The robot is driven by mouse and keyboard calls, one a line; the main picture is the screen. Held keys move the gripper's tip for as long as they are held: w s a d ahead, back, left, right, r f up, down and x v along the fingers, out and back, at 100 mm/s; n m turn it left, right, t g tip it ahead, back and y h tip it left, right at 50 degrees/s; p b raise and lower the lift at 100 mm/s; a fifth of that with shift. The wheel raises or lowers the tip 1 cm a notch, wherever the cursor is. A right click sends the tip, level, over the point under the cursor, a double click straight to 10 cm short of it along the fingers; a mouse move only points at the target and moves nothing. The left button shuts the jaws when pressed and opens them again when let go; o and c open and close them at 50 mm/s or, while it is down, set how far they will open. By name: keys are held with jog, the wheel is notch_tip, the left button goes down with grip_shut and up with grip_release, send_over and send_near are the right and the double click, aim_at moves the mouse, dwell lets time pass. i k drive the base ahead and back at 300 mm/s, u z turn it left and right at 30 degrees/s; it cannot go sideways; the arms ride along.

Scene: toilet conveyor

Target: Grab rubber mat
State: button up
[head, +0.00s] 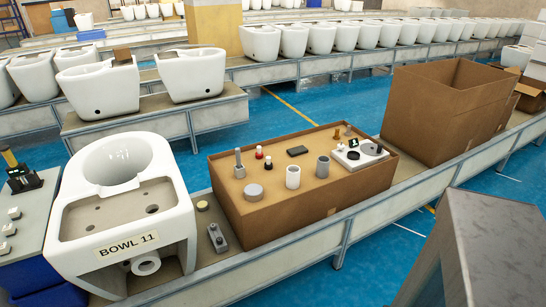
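A small dark flat rectangular pad (298,151), which looks like the rubber mat, lies on top of a closed brown cardboard box (290,230). It lies near the middle of the box top, apart from the parts around it. It is small in the picture, so I cannot be sure of its material. My gripper does not show in the head view.
A toilet bowl labelled BOWL 11 (125,215) stands left. An open carton (440,130) stands right. Blue floor lies beyond.

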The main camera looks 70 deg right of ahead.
aim_at(295, 151)
jog(key=z, duration=0.75)
jog(key=k, duration=0.15)
jog(key=u, duration=1.95)
jog(key=k, duration=2.25)
jog(key=z, duration=0.55)
